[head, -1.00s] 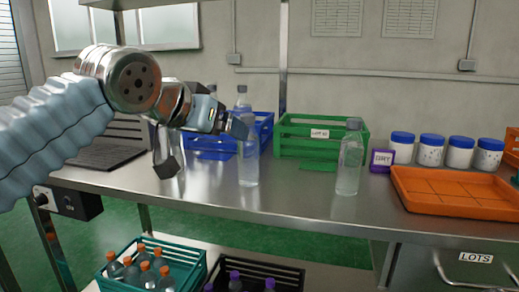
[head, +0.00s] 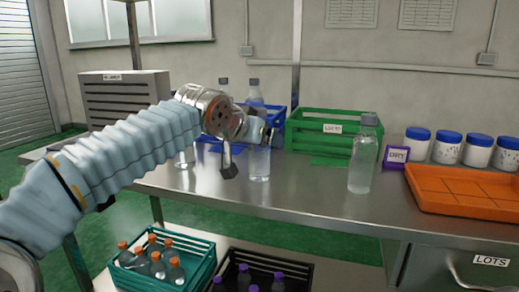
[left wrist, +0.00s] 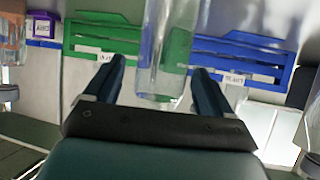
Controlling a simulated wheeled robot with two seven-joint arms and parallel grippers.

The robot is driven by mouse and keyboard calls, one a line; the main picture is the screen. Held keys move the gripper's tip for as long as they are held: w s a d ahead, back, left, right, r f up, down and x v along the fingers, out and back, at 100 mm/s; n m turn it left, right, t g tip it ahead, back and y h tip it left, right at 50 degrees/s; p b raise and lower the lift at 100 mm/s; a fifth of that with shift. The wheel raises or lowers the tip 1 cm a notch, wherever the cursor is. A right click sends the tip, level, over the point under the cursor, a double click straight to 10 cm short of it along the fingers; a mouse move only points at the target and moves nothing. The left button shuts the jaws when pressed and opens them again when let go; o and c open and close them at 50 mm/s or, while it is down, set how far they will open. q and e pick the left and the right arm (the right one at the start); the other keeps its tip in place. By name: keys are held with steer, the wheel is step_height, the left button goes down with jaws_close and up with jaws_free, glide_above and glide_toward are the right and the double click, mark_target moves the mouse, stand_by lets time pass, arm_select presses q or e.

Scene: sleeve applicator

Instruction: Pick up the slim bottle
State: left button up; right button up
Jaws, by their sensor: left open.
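A slim clear bottle (head: 259,163) stands upright on the steel bench, its top hidden behind my left gripper (head: 250,152). My left gripper is open at this bottle, with one dark finger showing on its left side. In the left wrist view, the two fingers of my left gripper (left wrist: 158,68) are spread apart, and a clear bottle (left wrist: 165,40) shows between them with gaps on both sides. I cannot tell how deep it sits between them. My right gripper is in neither view.
A wider clear bottle (head: 362,160) stands to the right. Another bottle (head: 185,158) is partly hidden by my arm. A blue crate (head: 213,146) with bottles and a green crate (head: 310,128) stand behind. An orange tray (head: 465,195) lies at right. The bench front is clear.

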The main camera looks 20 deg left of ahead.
arm_select(q)
steer(key=shift+w+f, duration=0.1)
steer(key=shift+w, duration=0.1)
steer(key=c, duration=1.3)
